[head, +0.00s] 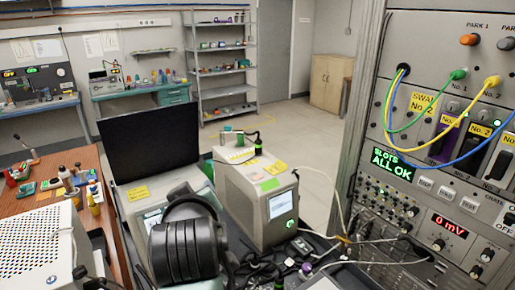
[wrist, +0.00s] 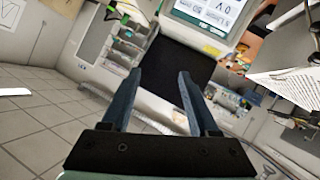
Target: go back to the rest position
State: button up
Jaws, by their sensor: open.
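My gripper (wrist: 158,80) shows in the wrist view with its two dark fingers well apart. Nothing is between the fingers, and they touch nothing that I can see. A black panel (wrist: 182,62) of an instrument and its lit display (wrist: 212,12) lie beyond the fingertips, tilted in this view. I cannot make out my gripper in the head view. A dark ribbed rounded shape (head: 185,248) fills the lower middle there and hides part of the bench.
A grey boxed instrument (head: 262,200) stands mid-bench beside a black upright panel (head: 150,135). A rack (head: 440,150) with cables and a green "SLOTS ALL OK" display rises at right. A wooden table (head: 30,205) is at left. Open floor (head: 295,125) lies behind.

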jog(key=s+d+r+m+t, duration=0.1)
jog(key=d+r+t, duration=0.15)
jog(key=r, duration=0.35)
jog(key=s+d+r+m+t, duration=0.2)
jog(key=r+t, duration=0.1)
jog(key=r, duration=0.4)
jog(key=s+d+r+m+t+h+b, duration=0.1)
jog(key=s+d+r+m+t, duration=0.1)
jog(key=s+r, duration=0.6)
jog(key=s+d+r+m+t+h+b, duration=0.1)
jog(key=s+d+r+m+t+h, duration=0.1)
jog(key=s+d+r+t, duration=0.3)
notch_tip(320, 180, up, 5)
jog(key=s+t, duration=0.2)
jog(key=shift+s+f+m, duration=0.15)
jog(key=shift+s+m, duration=0.15)
jog(key=shift+s, duration=0.05)
